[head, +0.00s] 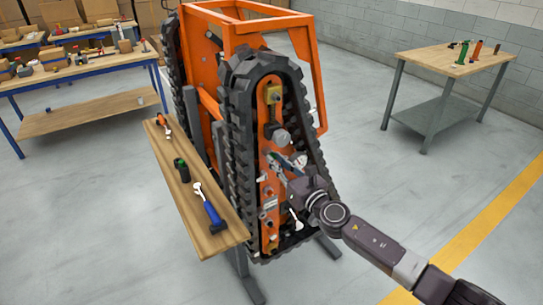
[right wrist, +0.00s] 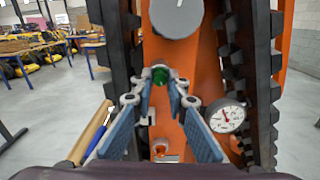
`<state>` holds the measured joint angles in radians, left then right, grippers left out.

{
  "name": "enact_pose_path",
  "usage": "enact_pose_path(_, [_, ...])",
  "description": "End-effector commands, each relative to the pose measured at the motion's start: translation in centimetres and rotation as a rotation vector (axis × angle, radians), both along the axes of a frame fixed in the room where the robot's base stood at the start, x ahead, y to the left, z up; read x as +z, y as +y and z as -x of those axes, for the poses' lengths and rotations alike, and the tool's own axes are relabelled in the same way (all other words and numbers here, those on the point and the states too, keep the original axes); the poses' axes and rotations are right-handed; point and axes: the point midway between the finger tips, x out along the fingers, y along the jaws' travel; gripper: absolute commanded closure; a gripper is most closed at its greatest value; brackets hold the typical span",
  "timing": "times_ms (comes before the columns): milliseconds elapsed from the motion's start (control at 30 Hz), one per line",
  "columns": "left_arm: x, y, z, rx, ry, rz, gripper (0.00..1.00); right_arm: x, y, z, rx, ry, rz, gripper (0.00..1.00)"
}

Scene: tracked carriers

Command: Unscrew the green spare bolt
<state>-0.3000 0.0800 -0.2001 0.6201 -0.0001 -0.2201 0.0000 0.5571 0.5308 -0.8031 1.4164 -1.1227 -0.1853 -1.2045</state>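The green bolt (right wrist: 160,77) shows in the right wrist view, set in a grey fitting on the orange face (right wrist: 197,75) between the black tracks. My right gripper (right wrist: 158,97) points at it, its blue-padded fingers on either side of the bolt's line with a gap between their tips. I see no clear contact. My left gripper is not in view.
A grey round knob (right wrist: 176,15) sits above the bolt and a dial gauge (right wrist: 227,116) to its right. A wooden shelf (head: 216,238) beside the left track holds a blue-handled tool (head: 213,216) and a dark green cylinder (head: 182,170). A table (head: 440,62) stands at right.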

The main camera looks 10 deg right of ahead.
Motion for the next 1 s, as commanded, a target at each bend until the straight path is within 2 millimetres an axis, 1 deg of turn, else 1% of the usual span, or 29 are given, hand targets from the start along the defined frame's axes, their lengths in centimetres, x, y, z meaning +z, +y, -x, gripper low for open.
enact_pose_path(33, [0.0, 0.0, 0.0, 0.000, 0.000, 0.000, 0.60, 0.3, -0.1, -0.1, -0.002, -0.004, -0.003, 0.80])
enact_pose_path(100, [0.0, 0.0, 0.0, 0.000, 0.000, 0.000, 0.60, 0.3, 0.0, -0.1, -0.002, -0.003, -0.003, 0.75])
enact_pose_path(367, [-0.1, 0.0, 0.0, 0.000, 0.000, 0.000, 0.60, 0.1, 0.0, 0.0, 0.000, 0.010, -0.028, 0.75])
enact_pose_path(467, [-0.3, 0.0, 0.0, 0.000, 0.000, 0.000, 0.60, 0.0, 0.1, 0.0, -0.001, 0.076, -0.190, 0.75])
enact_pose_path(600, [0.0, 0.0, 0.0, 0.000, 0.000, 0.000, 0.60, 0.1, 0.1, 0.0, 0.000, 0.221, -0.542, 0.75])
enact_pose_path(633, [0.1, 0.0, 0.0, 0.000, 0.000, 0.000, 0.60, 0.1, 0.0, 0.0, 0.000, 0.247, -0.606, 0.75])
enact_pose_path(700, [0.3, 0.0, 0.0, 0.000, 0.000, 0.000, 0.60, 0.2, 0.1, 0.0, 0.000, 0.294, -0.719, 0.75])
enact_pose_path(867, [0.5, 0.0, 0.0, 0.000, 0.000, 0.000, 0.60, 0.1, 0.0, 0.0, 0.000, 0.349, -0.852, 0.75])
enact_pose_path(967, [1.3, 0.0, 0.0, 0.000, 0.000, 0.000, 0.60, 0.3, 0.1, 0.0, 0.000, 0.431, -1.053, 0.75])
enact_pose_path(1000, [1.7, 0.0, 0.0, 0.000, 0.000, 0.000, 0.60, 0.4, 0.0, 0.0, -0.002, 0.473, -1.156, 0.75])
